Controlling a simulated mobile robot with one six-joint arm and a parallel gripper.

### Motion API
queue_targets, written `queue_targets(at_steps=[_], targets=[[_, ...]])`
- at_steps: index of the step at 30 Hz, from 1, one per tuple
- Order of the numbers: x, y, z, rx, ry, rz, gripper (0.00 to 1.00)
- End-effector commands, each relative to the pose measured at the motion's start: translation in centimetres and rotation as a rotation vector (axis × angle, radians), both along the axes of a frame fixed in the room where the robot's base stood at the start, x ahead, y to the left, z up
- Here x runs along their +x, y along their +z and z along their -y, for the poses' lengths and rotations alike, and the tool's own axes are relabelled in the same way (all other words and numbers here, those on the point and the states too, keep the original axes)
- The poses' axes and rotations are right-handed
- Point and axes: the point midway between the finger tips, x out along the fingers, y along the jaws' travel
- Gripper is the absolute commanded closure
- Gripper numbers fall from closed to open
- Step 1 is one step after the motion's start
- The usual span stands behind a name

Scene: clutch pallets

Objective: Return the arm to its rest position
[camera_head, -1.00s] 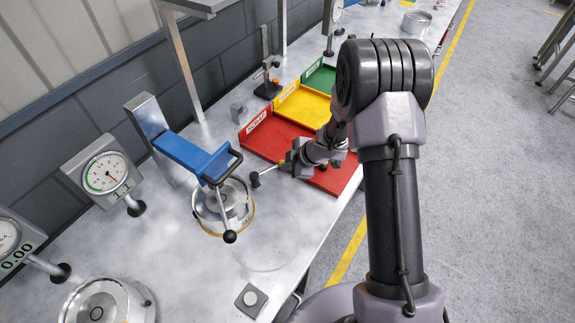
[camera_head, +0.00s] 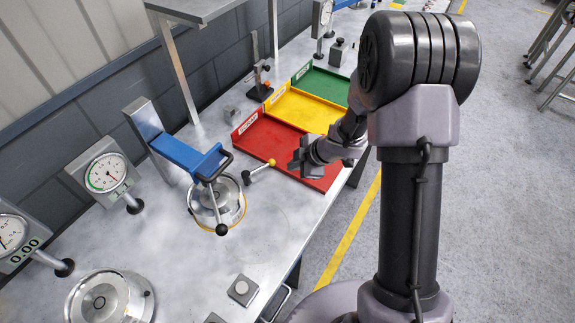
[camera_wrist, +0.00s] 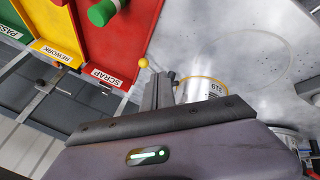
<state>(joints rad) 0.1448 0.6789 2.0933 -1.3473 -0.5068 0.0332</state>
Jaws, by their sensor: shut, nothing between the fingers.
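My arm bends at a raised elbow on the right of the head view and reaches back down over the bench edge.
A lever with a yellow knob (camera_head: 271,162) sits just left of my gripper, beside the blue-armed clamp (camera_head: 190,153). Yellow (camera_head: 306,112) and green (camera_head: 322,84) trays lie beyond. A green-ended part (camera_wrist: 103,12) shows at the red tray.

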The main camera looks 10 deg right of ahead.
Motion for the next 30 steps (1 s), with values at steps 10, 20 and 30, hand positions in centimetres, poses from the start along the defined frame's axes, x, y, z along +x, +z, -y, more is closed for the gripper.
queue_targets(at_steps=[10, 20, 30], targets=[[-0.2, 0.4, 0.3, 0.000, 0.000, 0.000, 1.00], [1.6, 3.1, 2.6, -0.037, -0.201, 0.064, 1.00], [-16.8, 10.5, 6.8, 0.399, -1.459, -0.092, 1.00]])
